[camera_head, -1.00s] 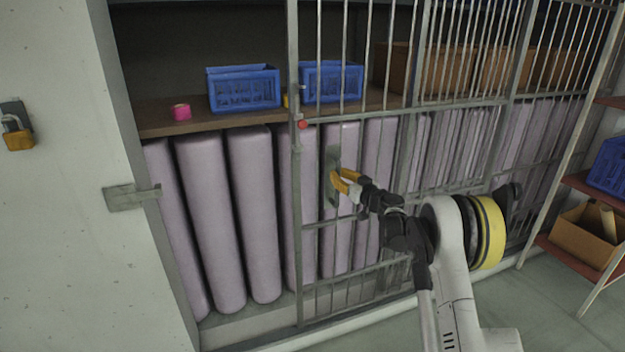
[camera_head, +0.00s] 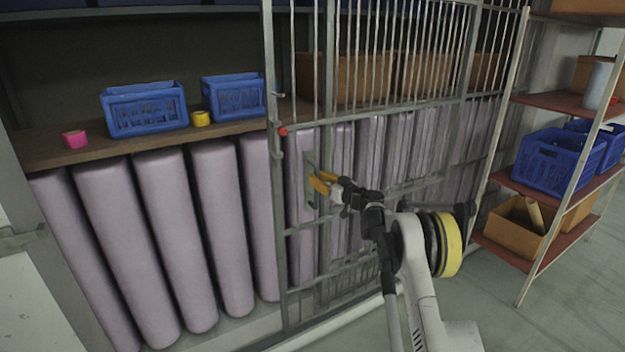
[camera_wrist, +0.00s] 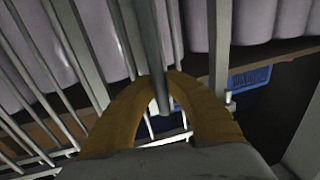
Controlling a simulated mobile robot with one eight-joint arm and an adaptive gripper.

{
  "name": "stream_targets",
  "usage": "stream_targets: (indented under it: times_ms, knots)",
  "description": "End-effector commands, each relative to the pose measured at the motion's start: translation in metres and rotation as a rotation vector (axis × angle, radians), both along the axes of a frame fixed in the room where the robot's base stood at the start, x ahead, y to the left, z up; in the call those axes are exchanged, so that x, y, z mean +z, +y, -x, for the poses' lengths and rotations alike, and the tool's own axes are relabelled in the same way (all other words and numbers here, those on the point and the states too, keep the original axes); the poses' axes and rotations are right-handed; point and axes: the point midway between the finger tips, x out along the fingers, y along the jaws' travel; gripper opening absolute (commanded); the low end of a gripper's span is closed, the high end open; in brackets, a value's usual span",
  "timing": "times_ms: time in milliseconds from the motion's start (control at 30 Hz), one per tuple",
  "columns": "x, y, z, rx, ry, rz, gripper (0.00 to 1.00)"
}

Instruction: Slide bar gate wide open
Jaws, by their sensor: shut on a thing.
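The grey bar gate (camera_head: 279,235) stands across the right part of the shelving, with vertical bars and a red knob (camera_head: 283,132) on its left post. Left of that post the opening is uncovered. My gripper (camera_head: 318,184) has yellow fingers and is at the gate's handle (camera_head: 308,172), right of the left post. In the wrist view, the yellow fingers of my gripper (camera_wrist: 163,88) close around the grey handle bar (camera_wrist: 150,45). The fingers hide part of the handle.
Lilac rolls (camera_head: 172,230) stand upright under a brown shelf (camera_head: 55,152). Blue baskets (camera_head: 145,110), pink tape (camera_head: 75,139) and yellow tape (camera_head: 201,118) sit on it. A rack (camera_head: 520,190) with crates and boxes stands at the right. Clear floor (camera_head: 490,305) lies before it.

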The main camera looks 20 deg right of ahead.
Motion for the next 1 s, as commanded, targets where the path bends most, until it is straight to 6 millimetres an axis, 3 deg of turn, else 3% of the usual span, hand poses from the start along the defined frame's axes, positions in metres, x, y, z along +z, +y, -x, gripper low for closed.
stream_targets:
  times_ms: [400,433,500,833,1000]
  knots:
    - [0.0,-0.002,0.0,-0.001,0.0,0.0,0.0]
    - [0.0,-0.002,0.0,-0.001,0.0,0.0,0.19]
    - [0.0,-0.002,0.0,-0.001,0.0,0.0,0.38]
    - [0.0,-0.003,0.001,-0.001,0.0,0.0,0.38]
    - [0.0,-0.013,0.021,-0.003,0.0,0.0,0.38]
